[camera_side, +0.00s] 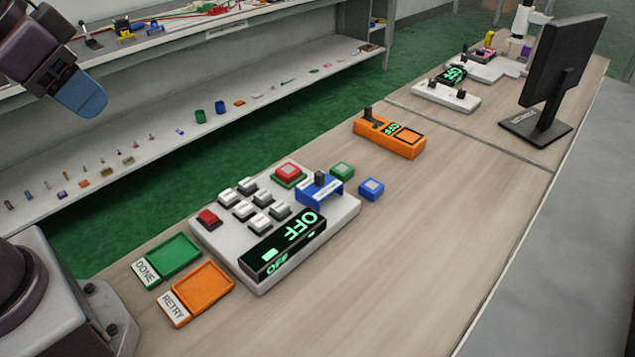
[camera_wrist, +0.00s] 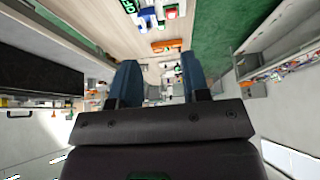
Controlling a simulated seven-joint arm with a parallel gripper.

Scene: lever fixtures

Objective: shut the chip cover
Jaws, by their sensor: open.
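A white panel (camera_side: 215,240) sits on the table in the side view. It carries several white switches, a red button (camera_side: 207,218), a display reading OFF (camera_side: 285,243) and a blue bracket (camera_side: 320,190) with a dark upright lever (camera_side: 320,177). A red block on a green base (camera_side: 290,172) sits at its back edge. No part is labelled clearly enough to tell which is the chip cover. My gripper (camera_side: 80,95) is raised at the upper left, far from the panel. In the wrist view my gripper (camera_wrist: 160,80) has its two blue fingers apart with nothing between them.
Green (camera_side: 343,171) and blue (camera_side: 371,188) blocks lie beside the panel. A green DONE tray (camera_side: 174,255) and orange RETRY tray (camera_side: 203,287) lie at its left. An orange box with a dark lever (camera_side: 390,138) and a monitor (camera_side: 565,70) stand farther back. The right-hand tabletop is clear.

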